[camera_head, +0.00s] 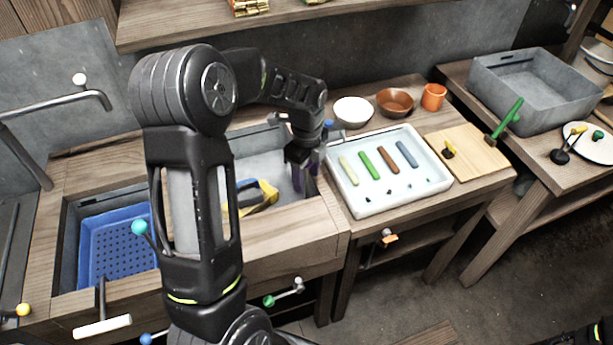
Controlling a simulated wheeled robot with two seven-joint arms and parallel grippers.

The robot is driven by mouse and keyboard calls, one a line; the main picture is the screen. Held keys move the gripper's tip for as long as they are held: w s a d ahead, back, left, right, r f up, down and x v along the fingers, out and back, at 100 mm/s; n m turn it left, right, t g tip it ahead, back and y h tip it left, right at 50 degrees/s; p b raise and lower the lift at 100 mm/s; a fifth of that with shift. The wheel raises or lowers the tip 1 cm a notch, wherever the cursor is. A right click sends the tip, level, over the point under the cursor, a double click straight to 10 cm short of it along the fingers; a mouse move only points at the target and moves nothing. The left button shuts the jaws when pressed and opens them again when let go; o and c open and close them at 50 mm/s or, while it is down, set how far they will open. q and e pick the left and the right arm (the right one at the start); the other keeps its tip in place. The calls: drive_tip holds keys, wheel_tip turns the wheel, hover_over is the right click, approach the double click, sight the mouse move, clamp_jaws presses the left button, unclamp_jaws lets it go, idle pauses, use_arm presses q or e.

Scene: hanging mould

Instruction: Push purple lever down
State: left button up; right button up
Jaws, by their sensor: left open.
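My left gripper (303,182) is open and points down over the right end of the sink, beside the white tray. A dark purple patch shows at its fingers, and I cannot tell whether it is the purple lever or a tint on the gripper. No other purple lever is plainly visible; the gripper and my left arm hide part of the sink area. A blue-knobbed lever (328,124) stands just behind the gripper. My right gripper is out of view.
A blue perforated basket (115,238) sits in the sink's left part, and a yellow-and-blue item (262,196) in its right part. The white tray (403,203) holds several coloured bars. Bowls (394,102) and an orange cup (433,97) stand behind. Several coloured-knob levers line the counter.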

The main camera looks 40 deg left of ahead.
use_arm(q)
wheel_tip(320, 180, up, 7)
drive_tip(key=shift+r+b, duration=0.1)
drive_tip(key=shift+b, duration=0.3)
drive_tip(key=shift+d, duration=0.1)
idle(0.3)
